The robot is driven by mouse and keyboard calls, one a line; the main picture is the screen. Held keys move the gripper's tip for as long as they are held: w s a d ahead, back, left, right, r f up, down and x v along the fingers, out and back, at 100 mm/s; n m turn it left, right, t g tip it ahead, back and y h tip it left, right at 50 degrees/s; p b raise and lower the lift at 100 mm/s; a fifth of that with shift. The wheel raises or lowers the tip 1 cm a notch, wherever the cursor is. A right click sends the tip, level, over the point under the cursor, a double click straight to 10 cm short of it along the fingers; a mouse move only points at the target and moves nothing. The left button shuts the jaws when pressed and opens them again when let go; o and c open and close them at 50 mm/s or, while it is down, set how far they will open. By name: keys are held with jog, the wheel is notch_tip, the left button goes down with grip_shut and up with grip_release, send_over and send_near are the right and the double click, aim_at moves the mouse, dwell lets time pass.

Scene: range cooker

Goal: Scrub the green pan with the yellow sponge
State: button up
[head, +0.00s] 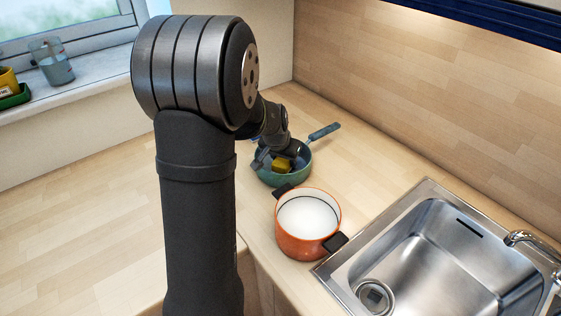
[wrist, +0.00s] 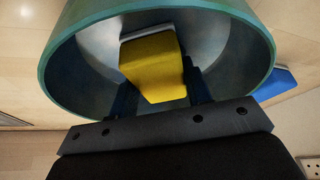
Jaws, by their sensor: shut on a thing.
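The green pan (head: 268,179) stands on the wooden counter, its blue-grey handle (head: 324,131) pointing to the back right. In the wrist view the pan's green rim (wrist: 62,42) curves around a grey inside. The yellow sponge (head: 282,166) is inside the pan, held in my gripper (head: 276,160). The wrist view also shows the sponge (wrist: 152,66), with a pale layer along its far edge, between the fingers of my gripper (wrist: 160,92). The fingers are partly hidden in shadow. I cannot tell whether the sponge touches the pan's bottom.
An orange pot (head: 296,238) with dark handles and a white inside stands just in front of the pan. A steel sink (head: 420,262) is set into the counter at the right. A glass (head: 52,62) stands on the windowsill at the left. The left counter is clear.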

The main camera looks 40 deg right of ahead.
jog(key=shift+d, duration=0.5)
jog(key=shift+a, duration=1.7)
jog(key=shift+r, duration=4.1)
jog(key=shift+a, duration=0.1)
jog(key=w+a+f+n, duration=0.1)
jog(key=w+a, duration=0.3)
jog(key=a, duration=0.2)
jog(key=w+a+f+n+t, duration=0.1)
jog(key=w+a+n, duration=0.1)
jog(key=w+a, duration=0.3)
jog(key=w+a+f+n+y, duration=0.1)
jog(key=w+a, duration=0.3)
jog(key=a, duration=0.3)
jog(key=shift+w, duration=0.4)
jog(key=w+a, duration=0.1)
jog(key=a, duration=0.2)
jog(key=w+a+f+n, duration=0.1)
jog(key=a, duration=0.2)
jog(key=w+a+n, duration=0.1)
jog(key=a, duration=0.3)
jog(key=shift+w+f+t+y, duration=0.25)
jog(key=shift+t+y, duration=0.15)
jog(key=a+n, duration=0.1)
jog(key=a, duration=0.3)
jog(key=w+a+f+n, duration=0.1)
jog(key=a, duration=0.3)
jog(key=a+n, duration=0.1)
jog(key=a, duration=0.4)
jog(key=shift+w+f+y, duration=0.35)
jog(key=shift+w+y, duration=0.05)
